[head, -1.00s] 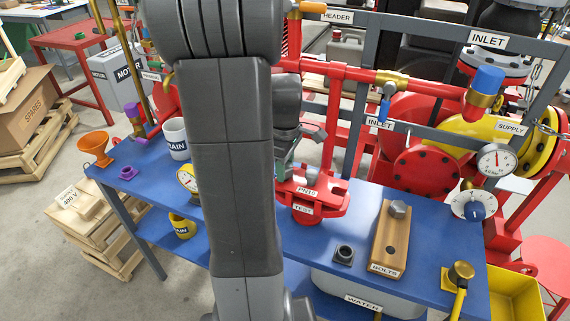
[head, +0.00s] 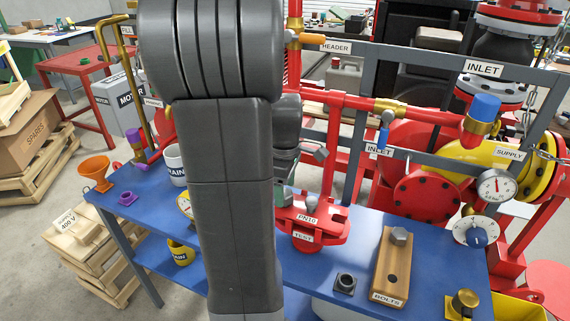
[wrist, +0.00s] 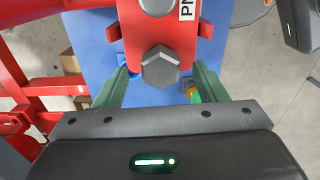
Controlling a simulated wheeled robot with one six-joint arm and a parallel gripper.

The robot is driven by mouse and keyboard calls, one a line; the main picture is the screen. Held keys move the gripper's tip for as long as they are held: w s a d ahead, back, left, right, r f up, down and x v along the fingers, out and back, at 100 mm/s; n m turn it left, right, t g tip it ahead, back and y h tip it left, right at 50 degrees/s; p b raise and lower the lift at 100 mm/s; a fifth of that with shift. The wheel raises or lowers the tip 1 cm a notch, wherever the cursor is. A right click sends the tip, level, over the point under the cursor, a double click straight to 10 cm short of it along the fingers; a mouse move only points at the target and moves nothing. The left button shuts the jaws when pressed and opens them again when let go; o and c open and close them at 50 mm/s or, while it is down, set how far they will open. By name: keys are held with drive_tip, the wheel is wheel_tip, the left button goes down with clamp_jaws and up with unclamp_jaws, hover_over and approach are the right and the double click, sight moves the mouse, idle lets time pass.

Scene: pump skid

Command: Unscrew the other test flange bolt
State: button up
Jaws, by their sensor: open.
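The red test flange (head: 330,232) carries PN16 and TEST labels and stands on the blue bench. In the wrist view its red plate (wrist: 135,33) fills the top middle. A grey hex bolt (wrist: 161,68) sits at its near edge. My gripper (wrist: 160,80) is open, with one green finger on each side of the bolt head and visible gaps between them. In the head view my arm hides the bolt and most of my gripper; a bit of green finger (head: 282,196) shows at the flange's left.
Red pipework and a grey frame (head: 358,95) rise behind the flange.

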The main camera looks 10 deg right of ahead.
wheel_tip(320, 180, up, 12)
drive_tip(key=shift+f, duration=0.15)
idle(0.6)
